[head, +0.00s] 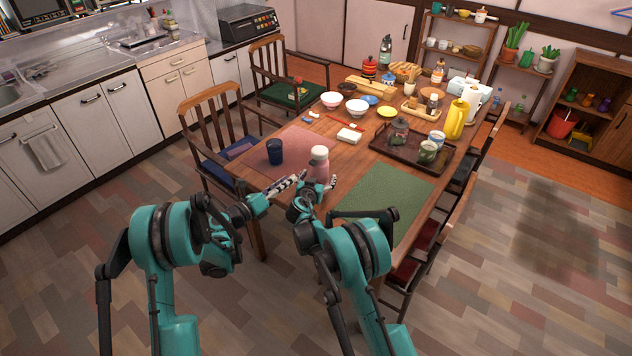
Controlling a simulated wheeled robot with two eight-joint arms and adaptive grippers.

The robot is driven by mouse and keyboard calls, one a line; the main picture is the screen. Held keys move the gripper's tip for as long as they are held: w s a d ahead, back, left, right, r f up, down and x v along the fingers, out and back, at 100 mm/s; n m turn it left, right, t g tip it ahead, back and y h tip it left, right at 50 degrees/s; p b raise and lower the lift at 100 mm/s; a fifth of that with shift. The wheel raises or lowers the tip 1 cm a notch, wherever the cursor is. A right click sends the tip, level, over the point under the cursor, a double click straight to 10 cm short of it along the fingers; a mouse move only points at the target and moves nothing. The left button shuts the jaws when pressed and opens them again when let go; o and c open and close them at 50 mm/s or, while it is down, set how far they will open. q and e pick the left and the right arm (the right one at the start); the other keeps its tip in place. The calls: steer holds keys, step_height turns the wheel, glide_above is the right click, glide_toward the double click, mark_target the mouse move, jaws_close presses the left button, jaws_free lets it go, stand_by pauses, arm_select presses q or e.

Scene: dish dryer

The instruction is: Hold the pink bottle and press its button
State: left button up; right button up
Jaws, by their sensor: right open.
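The pink bottle (319,169) with a rounded white top stands upright at the near edge of the wooden table. A button on it is too small to make out. My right gripper (325,186) is open at the bottle's near side, its fingers low around the base; whether they touch it I cannot tell. My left gripper (296,180) is just left of the bottle, pointing toward it. Its fingers look close together, but I cannot tell whether they are shut. The bottle's lower part is partly hidden by my grippers.
A dark blue cup (275,151) stands left of the bottle on a pink mat (297,137). A green mat (385,198) lies bare to the right. A dark tray (389,153) with a glass jar and cups is behind it.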

steer(key=shift+w+d+f, duration=0.1)
steer(key=shift+w, duration=0.25)
arm_select(q)
steer(key=shift+c, duration=0.2)
arm_select(e)
steer(key=c, duration=1.7)
arm_select(q)
jaws_close()
